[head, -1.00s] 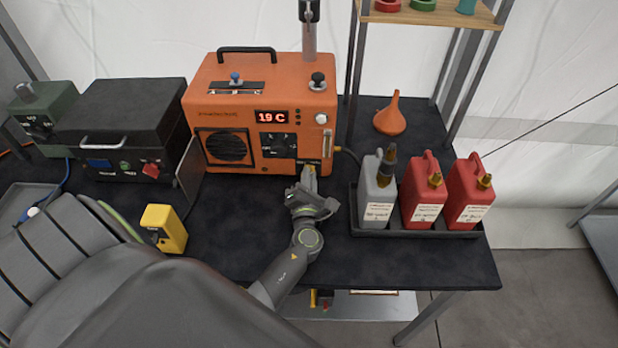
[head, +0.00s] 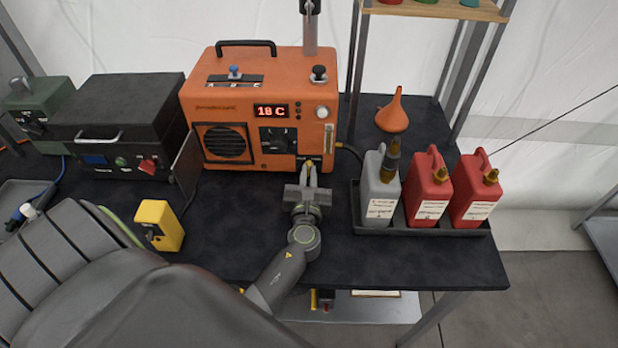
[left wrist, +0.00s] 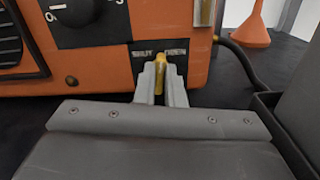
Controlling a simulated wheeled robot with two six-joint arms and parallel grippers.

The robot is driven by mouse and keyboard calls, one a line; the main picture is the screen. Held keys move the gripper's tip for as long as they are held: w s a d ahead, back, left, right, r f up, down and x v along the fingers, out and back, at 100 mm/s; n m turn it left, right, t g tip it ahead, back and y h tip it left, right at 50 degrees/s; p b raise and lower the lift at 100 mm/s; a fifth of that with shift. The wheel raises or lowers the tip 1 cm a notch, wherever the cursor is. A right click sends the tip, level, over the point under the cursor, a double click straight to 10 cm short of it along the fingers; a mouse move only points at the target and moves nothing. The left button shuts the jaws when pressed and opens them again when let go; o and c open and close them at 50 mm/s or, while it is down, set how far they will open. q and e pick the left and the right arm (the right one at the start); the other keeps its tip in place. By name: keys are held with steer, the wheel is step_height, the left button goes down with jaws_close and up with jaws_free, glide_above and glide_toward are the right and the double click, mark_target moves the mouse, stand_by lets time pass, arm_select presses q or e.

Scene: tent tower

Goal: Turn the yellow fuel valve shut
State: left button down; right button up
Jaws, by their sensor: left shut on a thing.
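The yellow fuel valve (head: 309,163) is low on the front right of the orange heater (head: 230,95). In the left wrist view the valve lever (left wrist: 160,72) stands about upright, below and between the SHUT label (left wrist: 142,54) and the OPEN label (left wrist: 176,51). My left gripper (head: 309,176) is shut on the valve lever, with one finger on each side of it. The fingers (left wrist: 160,88) hide part of the lever. My right gripper is not in view.
A tray (head: 425,230) with one grey can (head: 379,195) and two red cans (head: 428,190) stands right of my gripper. A hose (left wrist: 245,70) runs beside the heater. A yellow box (head: 160,225) stands to the left. The dark tabletop (head: 235,225) between is clear.

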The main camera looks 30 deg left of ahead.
arm_select(q)
steer(key=n+b, duration=0.1)
steer(key=n, duration=0.2)
steer(key=n+b, duration=0.2)
steer(key=n, duration=0.1)
steer(key=shift+s+a+f+n, duration=0.1)
steer(key=shift+a+f+n, duration=0.05)
steer(key=shift+n, duration=0.15)
steer(key=shift+n+b, duration=1)
steer(key=shift+n, duration=1.2)
steer(key=c, duration=1.5)
jaws_free()
